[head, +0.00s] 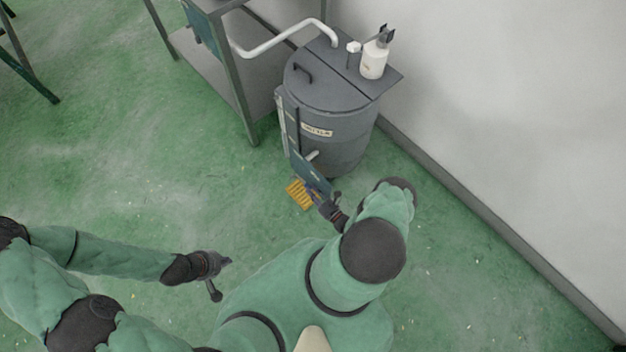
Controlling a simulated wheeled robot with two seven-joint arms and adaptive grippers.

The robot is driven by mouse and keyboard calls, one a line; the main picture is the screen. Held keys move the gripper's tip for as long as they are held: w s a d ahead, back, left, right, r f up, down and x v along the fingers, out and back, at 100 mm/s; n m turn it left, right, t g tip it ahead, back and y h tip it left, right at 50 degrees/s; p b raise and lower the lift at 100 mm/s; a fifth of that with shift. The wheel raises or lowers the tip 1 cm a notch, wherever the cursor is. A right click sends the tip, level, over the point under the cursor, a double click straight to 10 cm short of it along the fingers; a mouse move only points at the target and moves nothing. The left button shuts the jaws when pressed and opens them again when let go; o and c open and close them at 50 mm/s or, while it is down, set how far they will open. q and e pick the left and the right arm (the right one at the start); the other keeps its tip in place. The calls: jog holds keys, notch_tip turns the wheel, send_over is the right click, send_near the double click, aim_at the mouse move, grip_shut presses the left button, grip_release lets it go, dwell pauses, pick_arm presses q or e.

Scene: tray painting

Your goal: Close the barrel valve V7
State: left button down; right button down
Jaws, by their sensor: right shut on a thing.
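The grey barrel (333,130) stands against the wall, with a small pale label on its front. Low on its front is a blue plate (311,173) with a short pale pipe or spout (313,155) above it. My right gripper (316,194) is at the foot of the barrel, shut on what seems to be the handle of valve V7. The handle is small and mostly hidden by the fingers, so its angle cannot be told. My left gripper (222,277) is open and empty over the floor, well away from the barrel.
A yellow slotted grate (299,194) lies on the floor beside my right gripper. A metal stand (233,83) is left of the barrel.

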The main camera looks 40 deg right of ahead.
jog(key=shift+d+f, duration=0.15)
jog(key=shift+d, duration=0.25)
jog(key=shift+w, duration=0.1)
jog(key=c, duration=1.2)
grip_release()
jog(key=shift+o, duration=0.2)
jog(key=shift+a, duration=0.1)
jog(key=shift+a, duration=0.1)
jog(key=s+d, duration=0.1)
jog(key=s, duration=1.1)
